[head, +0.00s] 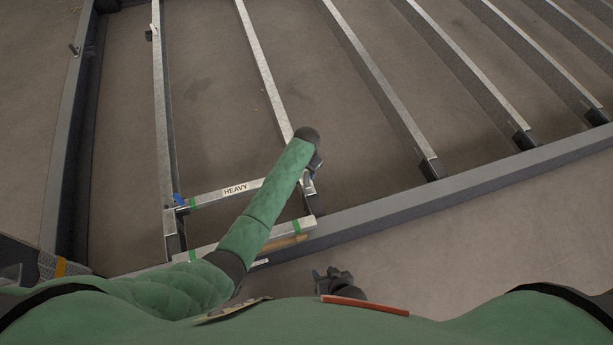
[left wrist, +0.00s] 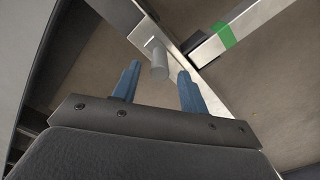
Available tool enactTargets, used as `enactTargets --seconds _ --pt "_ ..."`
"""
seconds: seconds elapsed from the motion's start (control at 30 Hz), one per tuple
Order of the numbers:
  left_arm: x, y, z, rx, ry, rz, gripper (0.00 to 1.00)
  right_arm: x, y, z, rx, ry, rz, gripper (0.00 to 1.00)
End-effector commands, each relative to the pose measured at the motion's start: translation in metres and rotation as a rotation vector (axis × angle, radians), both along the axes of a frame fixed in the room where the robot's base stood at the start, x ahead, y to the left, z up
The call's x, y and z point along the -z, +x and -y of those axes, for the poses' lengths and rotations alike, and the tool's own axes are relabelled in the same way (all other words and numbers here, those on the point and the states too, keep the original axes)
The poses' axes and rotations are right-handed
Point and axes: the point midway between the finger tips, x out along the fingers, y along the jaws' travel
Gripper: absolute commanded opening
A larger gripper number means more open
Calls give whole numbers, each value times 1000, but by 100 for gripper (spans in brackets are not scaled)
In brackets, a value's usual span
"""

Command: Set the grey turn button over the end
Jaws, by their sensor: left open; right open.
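The grey turn button (left wrist: 148,38) shows in the left wrist view as a pale metal plate with a round grey peg (left wrist: 159,66) standing out of it. My left gripper (left wrist: 157,82) is open, its two blue fingers apart on either side of the peg's near end; I cannot tell whether they touch it. A bar end with a green band (left wrist: 222,34) lies to its right. In the head view my left gripper (head: 314,166) is at the right end of the HEAVY bar (head: 236,189), and my forearm hides part of it. My right gripper (head: 335,283) is open and empty, low in the middle.
A blue piece (head: 179,199) is at the HEAVY bar's left end. A second bar with green bands (head: 209,250) lies nearer me. Long metal rails (head: 378,75) run away across the dark frame (head: 450,192). Bare floor lies between the rails and at the right.

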Motion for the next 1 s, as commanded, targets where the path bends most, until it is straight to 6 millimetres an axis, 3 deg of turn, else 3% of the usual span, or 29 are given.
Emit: enactTargets --seconds 0.1,0.3,0.67,0.9,1.0 --pt "19 0 0 0 1 -1 43 5 0 0 0 0 0 43" --pt "38 0 0 0 0 0 43 9 0 0 1 1 0 43" --pt "42 1 0 -1 -1 1 43 9 -1 -1 2 1 -1 43" --pt "42 0 0 -1 -1 1 0 9 -1 -1 1 0 -1 43" --pt "42 0 0 -1 -1 1 0 9 -1 -1 1 1 0 43"
